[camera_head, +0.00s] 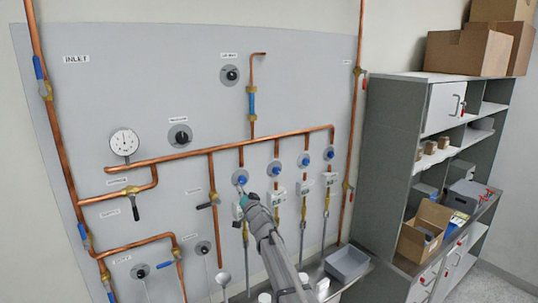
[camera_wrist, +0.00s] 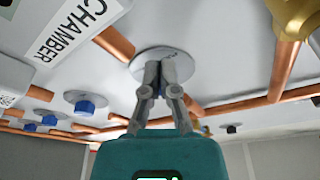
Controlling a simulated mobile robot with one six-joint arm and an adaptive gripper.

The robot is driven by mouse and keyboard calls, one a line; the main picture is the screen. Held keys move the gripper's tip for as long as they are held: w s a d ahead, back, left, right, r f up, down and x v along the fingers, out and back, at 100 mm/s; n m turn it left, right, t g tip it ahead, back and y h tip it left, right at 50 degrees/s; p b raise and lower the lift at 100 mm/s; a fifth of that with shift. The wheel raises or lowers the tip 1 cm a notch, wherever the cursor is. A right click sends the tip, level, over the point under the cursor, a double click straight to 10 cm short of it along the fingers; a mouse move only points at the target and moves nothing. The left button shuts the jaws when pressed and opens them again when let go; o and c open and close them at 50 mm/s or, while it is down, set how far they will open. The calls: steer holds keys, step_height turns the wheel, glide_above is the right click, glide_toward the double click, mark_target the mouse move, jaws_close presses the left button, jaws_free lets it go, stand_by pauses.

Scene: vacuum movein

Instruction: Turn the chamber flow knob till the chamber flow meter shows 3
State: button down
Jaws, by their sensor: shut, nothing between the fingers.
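A CHAMBER label (camera_wrist: 72,30) shows in the wrist view beside a round grey disc (camera_wrist: 168,55) on the panel. My gripper (camera_wrist: 155,70) is shut, with its fingertips at this disc. The knob there is mostly hidden behind the fingers, with a hint of blue near them. In the head view, my gripper (camera_head: 242,192) is at the leftmost blue knob (camera_head: 240,177) of a row. I cannot tell whether the fingertips touch the knob. White meter boxes hang below the row; the one by my gripper is partly covered by it, and no reading is legible.
More blue knobs (camera_head: 277,169) sit to the right, close together, with copper pipes (camera_head: 230,146) running above them. A grey bin (camera_head: 347,263) stands on the bench below. A shelf unit (camera_head: 395,150) with cardboard boxes (camera_head: 467,50) is at the right.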

steer(key=shift+w+d+r+p, duration=0.1)
steer(key=shift+d+r+p, duration=0.05)
steer(key=shift+r+p, duration=0.2)
stand_by(0.9)
steer(key=shift+a+f+b, duration=0.25)
steer(key=shift+f+b, duration=0.05)
steer(key=shift+f, duration=0.05)
stand_by(1.1)
steer(key=shift+s, duration=0.25)
steer(key=shift+s+d, duration=0.55)
steer(key=shift+s, duration=0.25)
steer(key=shift+s+d, duration=0.6)
steer(key=shift+s, duration=0.25)
steer(key=shift+s+d, duration=0.55)
steer(key=shift+s, duration=0.25)
